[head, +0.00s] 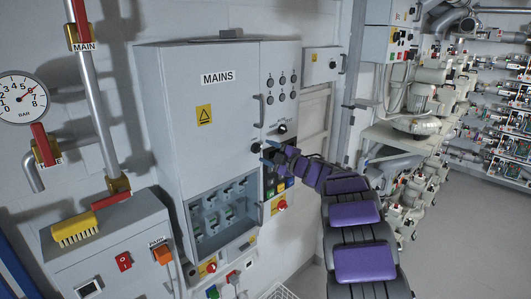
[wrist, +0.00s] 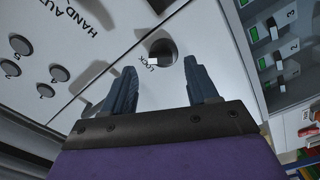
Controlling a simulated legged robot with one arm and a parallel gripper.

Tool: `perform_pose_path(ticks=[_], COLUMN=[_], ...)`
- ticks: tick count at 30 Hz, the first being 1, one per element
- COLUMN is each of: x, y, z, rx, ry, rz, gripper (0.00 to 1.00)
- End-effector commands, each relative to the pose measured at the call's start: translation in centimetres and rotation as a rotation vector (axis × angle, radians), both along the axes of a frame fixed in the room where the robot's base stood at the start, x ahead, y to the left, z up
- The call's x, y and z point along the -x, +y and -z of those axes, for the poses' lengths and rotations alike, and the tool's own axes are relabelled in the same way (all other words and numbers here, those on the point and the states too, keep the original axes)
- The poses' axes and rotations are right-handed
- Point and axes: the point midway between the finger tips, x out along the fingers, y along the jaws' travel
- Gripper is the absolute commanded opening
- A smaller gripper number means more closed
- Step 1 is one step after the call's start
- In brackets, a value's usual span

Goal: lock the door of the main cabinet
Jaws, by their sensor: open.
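The main cabinet (head: 178,110), grey and labelled MAINS, stands against the wall in the head view. Its door (head: 225,135) looks shut, flush with the right-hand panel. A small black lock knob (head: 256,148) sits near the door's right edge. In the wrist view the dark round lock (wrist: 163,47) has the word LOCK beside it; how it is turned is hard to tell. My gripper (head: 268,152) is just right of the lock. In the wrist view my open gripper (wrist: 158,72) has its two dark fingers apart, one either side of the lock's line, with nothing between them.
A handle (head: 257,110) stands out above the lock. Round buttons (head: 282,87) and a HAND/AUTO selector (head: 282,129) are on the right panel. Breakers (head: 222,207) show behind the lower opening. A yellow brush (head: 75,230) lies on a box at the left. Floor is free at right.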

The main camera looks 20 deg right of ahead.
Motion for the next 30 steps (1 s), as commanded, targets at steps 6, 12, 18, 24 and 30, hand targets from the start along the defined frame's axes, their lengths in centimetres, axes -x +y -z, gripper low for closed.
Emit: perform_pose_path(ticks=[6,12,18,24,30], x=[4.4,8.5,11.7,13.2,13.4], y=[-2.2,-3.7,-4.9,-5.4,-5.5], z=[0.2,0.2,0.3,0.2,0.2], rx=[-0.003,-0.004,-0.004,-0.003,-0.003], ry=[0.003,0.002,0.001,0.001,0.000], rz=[0.007,0.008,0.006,0.006,0.004], gripper=[0.58,0.58,0.58,0.58,0.58])
